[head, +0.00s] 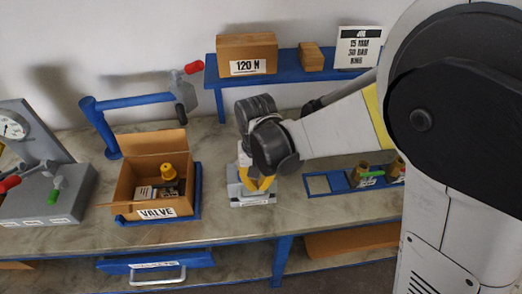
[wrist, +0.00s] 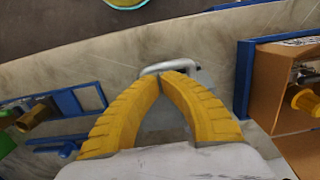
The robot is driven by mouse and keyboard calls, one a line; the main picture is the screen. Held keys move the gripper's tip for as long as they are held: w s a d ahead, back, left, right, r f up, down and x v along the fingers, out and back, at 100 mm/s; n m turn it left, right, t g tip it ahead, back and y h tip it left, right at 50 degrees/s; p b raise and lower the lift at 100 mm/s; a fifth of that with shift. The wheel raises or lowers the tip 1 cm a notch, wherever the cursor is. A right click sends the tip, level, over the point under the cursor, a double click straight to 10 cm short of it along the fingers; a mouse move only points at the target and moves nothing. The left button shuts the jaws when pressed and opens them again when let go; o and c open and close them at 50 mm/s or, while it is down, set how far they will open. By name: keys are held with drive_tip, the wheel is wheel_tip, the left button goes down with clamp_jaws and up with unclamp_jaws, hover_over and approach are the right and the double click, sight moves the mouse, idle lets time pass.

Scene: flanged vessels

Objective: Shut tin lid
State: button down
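A small grey metal tin (head: 252,200) sits on the bench near the middle of the head view. My gripper (head: 259,186) points down right over it and covers much of its top. A pale upright part (head: 243,158) shows behind the fingers; I cannot tell whether it is the raised lid. In the wrist view, the two yellow fingers of my gripper (wrist: 160,77) come together at their tips with nothing clear between them. A light metal rim or handle (wrist: 172,66) shows just beyond the tips. Whether the fingertips touch the tin is hidden.
An open cardboard VALVE box (head: 125,190) stands in a blue tray left of the tin. A blue rack (head: 320,184) with fittings lies to the right. A blue shelf (head: 290,75) with boxes is behind. A blue post arm (head: 100,130) rises back left.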

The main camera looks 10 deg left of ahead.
drive_tip(key=shift+f, duration=1.35)
drive_tip(key=shift+t, duration=0.8)
drive_tip(key=f+b, duration=0.1)
drive_tip(key=s+f+b, duration=0.2)
drive_tip(key=b, duration=0.1)
drive_tip(key=shift+d+f, duration=0.2)
drive_tip(key=shift+f, duration=0.05)
drive_tip(key=shift+w, duration=0.1)
drive_tip(key=shift+r, duration=0.1)
drive_tip(key=shift+r, duration=0.15)
wheel_tip(320, 180, up, 13)
drive_tip(key=s+p, duration=0.3)
drive_tip(key=p, duration=0.3)
drive_tip(key=s+d+r+m+t+b, duration=0.1)
drive_tip(key=d+t+b, duration=0.2)
drive_tip(key=d, duration=0.9)
drive_tip(key=s+d+r+m+t+b, duration=0.1)
drive_tip(key=d+b, duration=0.5)
drive_tip(key=d, duration=0.6)
drive_tip(key=shift+s+m+t, duration=0.3)
drive_tip(key=shift+s+t, duration=0.5)
drive_tip(key=shift+t, duration=0.2)
